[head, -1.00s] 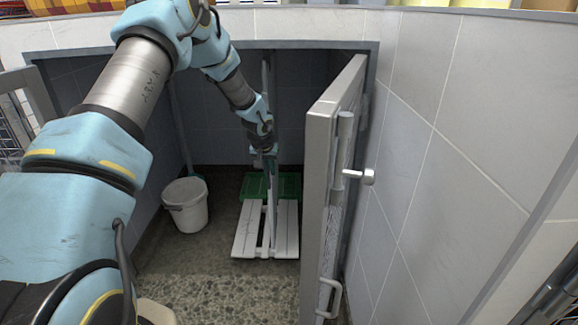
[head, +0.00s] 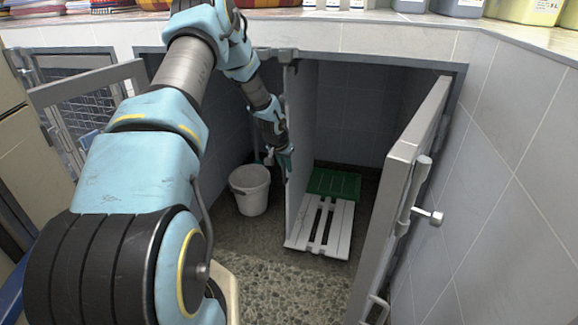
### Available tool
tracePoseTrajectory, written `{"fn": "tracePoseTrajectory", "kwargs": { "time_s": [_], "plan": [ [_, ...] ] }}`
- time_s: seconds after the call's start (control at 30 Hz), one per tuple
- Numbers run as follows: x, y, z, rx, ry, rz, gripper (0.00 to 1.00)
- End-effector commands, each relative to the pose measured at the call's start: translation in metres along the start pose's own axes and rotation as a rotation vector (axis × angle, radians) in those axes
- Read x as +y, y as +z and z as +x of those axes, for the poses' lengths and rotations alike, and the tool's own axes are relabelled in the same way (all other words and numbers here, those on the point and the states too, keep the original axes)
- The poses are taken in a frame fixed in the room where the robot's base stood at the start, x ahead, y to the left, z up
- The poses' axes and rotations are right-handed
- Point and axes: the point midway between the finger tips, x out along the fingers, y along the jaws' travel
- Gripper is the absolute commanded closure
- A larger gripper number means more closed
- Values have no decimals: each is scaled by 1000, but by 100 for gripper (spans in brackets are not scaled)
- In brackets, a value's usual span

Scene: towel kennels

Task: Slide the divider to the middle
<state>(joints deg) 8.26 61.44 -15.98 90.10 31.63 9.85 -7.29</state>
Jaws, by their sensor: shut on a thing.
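The divider (head: 303,110) is a tall, thin pale grey panel standing upright inside the open kennel. It runs from the top frame down to the floor, along the left edge of the white slatted platform. My gripper (head: 287,163) is shut on the divider's front edge, about midway up its height. The fingertips are small and partly hidden in the head view. My arm comes in from the left and covers part of the kennel's left side.
A white bucket (head: 250,191) stands on the floor left of the divider. The white slatted platform (head: 340,228) and a green mat (head: 335,183) lie right of it. The kennel door (head: 405,190) stands open at the right. Pebbled floor (head: 270,275) in front is clear.

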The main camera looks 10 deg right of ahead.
Motion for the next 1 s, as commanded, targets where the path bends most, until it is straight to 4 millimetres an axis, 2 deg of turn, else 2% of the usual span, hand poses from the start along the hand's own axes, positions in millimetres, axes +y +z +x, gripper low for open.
{"fn": "tracePoseTrajectory", "kwargs": {
  "time_s": [0.03, 0.17, 0.2, 0.47, 0.77, 0.87, 1.0],
  "plan": [
    [-6, 1, 0, 0, -7, -6, 100],
    [-8, 1, 0, 0, -9, -7, 100],
    [-8, 1, 0, 0, -10, -7, 82],
    [-6, 1, 0, 0, -8, -6, 54],
    [-4, 0, -4, 1, -6, -4, 54],
    [-4, -1, -16, 2, -6, -4, 54],
    [-5, -1, -43, 3, -7, -6, 54]
  ]
}}
